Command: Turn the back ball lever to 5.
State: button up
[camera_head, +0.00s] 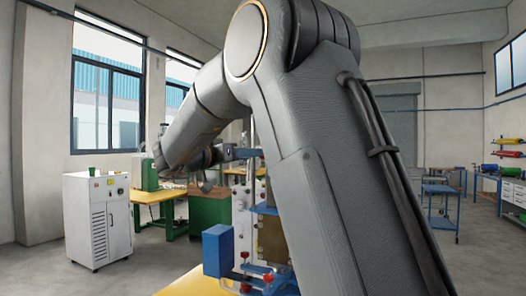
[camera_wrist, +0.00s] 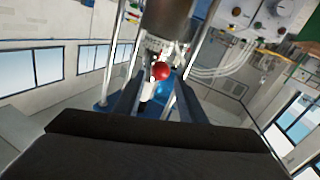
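A red ball (camera_wrist: 161,71), which looks like the knob of a ball lever, shows near the middle of the wrist view. My gripper (camera_wrist: 157,90) is open, with its two dark fingers apart to the left and right below the ball. The ball appears in line with the gap; I cannot tell whether it is between the tips or beyond them. In the head view a machine with a blue box (camera_head: 218,250) carries small red balls low down, one of them a red knob (camera_head: 244,254). I cannot tell which is the back lever. No scale numbers are readable.
A white panel with knobs (camera_wrist: 262,14) and pale hoses (camera_wrist: 215,70) stand at upper right in the wrist view. A dark cylinder (camera_wrist: 166,18) hangs above the ball. A white cabinet (camera_head: 97,220) stands left in the head view. My arm hides much of the machine.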

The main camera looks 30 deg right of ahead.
jog(key=p+x, duration=0.2)
jog(key=x, duration=0.5)
jog(key=shift+d, duration=0.1)
